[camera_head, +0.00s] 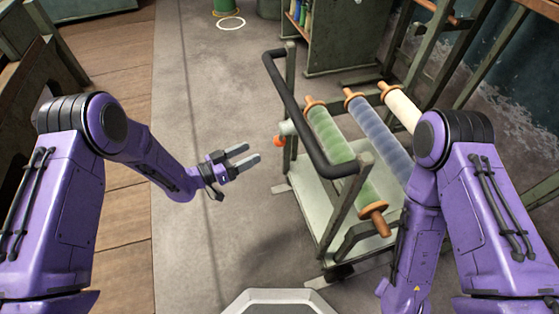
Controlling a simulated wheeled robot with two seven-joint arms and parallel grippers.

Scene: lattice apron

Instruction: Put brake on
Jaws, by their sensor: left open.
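A wheeled cart with a pale deck (302,196) stands right of centre. It has a dark push handle (290,92) along its near left side. A small orange-red knob (279,142) sticks out at the cart's left side, below the handle, beside a grey post. I cannot tell for sure whether this knob is the brake, nor how it is set. My left gripper (252,153) is open and empty, left of the knob and apart from it, with its fingers pointing right toward the cart. My right arm hangs over the cart's right side; its gripper is out of view.
The cart carries a green roll (331,135), a blue roll (378,136) and a cream roll (402,108). Shelving and a green cabinet (335,38) stand behind. Grey floor (205,90) left of the cart is clear.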

